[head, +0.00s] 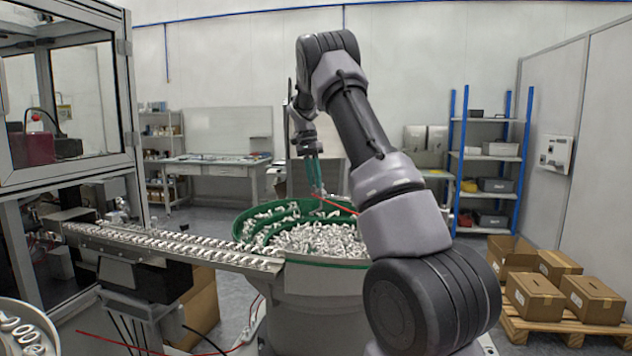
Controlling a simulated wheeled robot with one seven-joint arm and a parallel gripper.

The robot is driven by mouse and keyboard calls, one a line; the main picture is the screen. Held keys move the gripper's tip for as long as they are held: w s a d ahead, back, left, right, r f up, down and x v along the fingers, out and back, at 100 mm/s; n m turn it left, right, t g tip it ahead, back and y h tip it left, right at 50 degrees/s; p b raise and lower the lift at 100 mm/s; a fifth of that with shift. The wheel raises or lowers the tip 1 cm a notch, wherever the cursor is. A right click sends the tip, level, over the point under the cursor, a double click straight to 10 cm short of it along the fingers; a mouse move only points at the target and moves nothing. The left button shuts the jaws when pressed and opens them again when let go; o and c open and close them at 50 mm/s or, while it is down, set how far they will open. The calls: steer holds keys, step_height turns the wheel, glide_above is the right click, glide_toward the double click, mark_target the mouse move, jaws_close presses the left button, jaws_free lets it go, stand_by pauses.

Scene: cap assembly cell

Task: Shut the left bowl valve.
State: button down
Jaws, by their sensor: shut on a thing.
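My gripper (316,186) is at the far side of the green bowl feeder (361,264), with its green fingers pointing down. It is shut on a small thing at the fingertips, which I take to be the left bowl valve. The valve is mostly hidden by the fingers and too small to tell whether its handle is turned. A thin red line (340,206) runs from beside the fingertips down to the right. The bowl holds many loose white-grey caps, and my arm covers its right side.
A metal track (170,243) full of caps runs from the bowl to a framed machine (128,110) at the left. Part of another bowl (40,312) shows at lower left. Cardboard boxes (535,296) stand on a pallet at right. Blue-post shelves (487,150) stand behind.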

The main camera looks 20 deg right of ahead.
steer(key=shift+w+m, duration=0.15)
steer(key=shift+m, duration=0.25)
steer(key=c, duration=0.8)
jaws_free()
steer(key=r, duration=0.3)
steer(key=w+r, duration=0.1)
steer(key=r, duration=0.3)
steer(key=a+r, duration=0.1)
steer(key=r, duration=0.2)
steer(key=shift+w+a+r, duration=0.1)
steer(key=shift+w+r, duration=0.25)
